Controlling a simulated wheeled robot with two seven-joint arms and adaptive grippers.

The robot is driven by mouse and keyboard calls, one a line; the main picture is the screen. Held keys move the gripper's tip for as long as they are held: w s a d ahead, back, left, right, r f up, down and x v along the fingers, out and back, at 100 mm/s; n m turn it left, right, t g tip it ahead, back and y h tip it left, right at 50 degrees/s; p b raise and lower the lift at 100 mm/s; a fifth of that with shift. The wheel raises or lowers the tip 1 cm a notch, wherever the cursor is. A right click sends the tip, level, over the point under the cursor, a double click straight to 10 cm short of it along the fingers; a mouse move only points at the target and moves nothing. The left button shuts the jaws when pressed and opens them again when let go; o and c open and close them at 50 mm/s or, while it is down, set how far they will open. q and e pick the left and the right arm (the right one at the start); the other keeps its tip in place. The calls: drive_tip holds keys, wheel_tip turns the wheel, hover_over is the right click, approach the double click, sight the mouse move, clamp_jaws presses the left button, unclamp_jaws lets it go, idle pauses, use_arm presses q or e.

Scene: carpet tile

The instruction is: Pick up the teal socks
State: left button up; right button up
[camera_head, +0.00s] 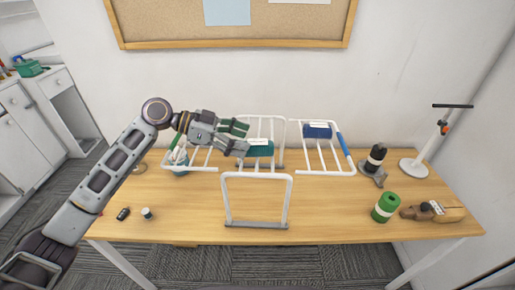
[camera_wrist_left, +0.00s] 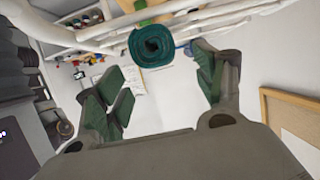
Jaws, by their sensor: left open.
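The teal socks (camera_head: 262,149) are a rolled bundle with a pale label, lying on the middle section of a white wire rack on the desk. In the left wrist view the end of the teal roll (camera_wrist_left: 152,45) shows as a spiral, ahead of the fingers and between their lines. My left gripper (camera_head: 245,138) is open, its green-padded fingers just left of the roll and partly over its left end in the head view. In the left wrist view, nothing is held between its fingers (camera_wrist_left: 164,78). My right gripper is not in view.
The white wire rack (camera_head: 286,130) surrounds the socks, with a front hoop (camera_head: 257,174) standing nearer. A dark blue bundle (camera_head: 317,131) lies on the right section. The front middle desk is mostly clear.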

sight(256, 142)
use_arm(q)
drive_tip(key=shift+d, duration=0.45)
drive_tip(key=p+x, duration=0.1)
drive_tip(key=x, duration=0.2)
drive_tip(key=shift+w+d, duration=0.15)
drive_tip(key=shift+d, duration=0.15)
drive_tip(key=shift+d+f, duration=0.15)
drive_tip(key=shift+d, duration=0.2)
drive_tip(key=c, duration=1.1)
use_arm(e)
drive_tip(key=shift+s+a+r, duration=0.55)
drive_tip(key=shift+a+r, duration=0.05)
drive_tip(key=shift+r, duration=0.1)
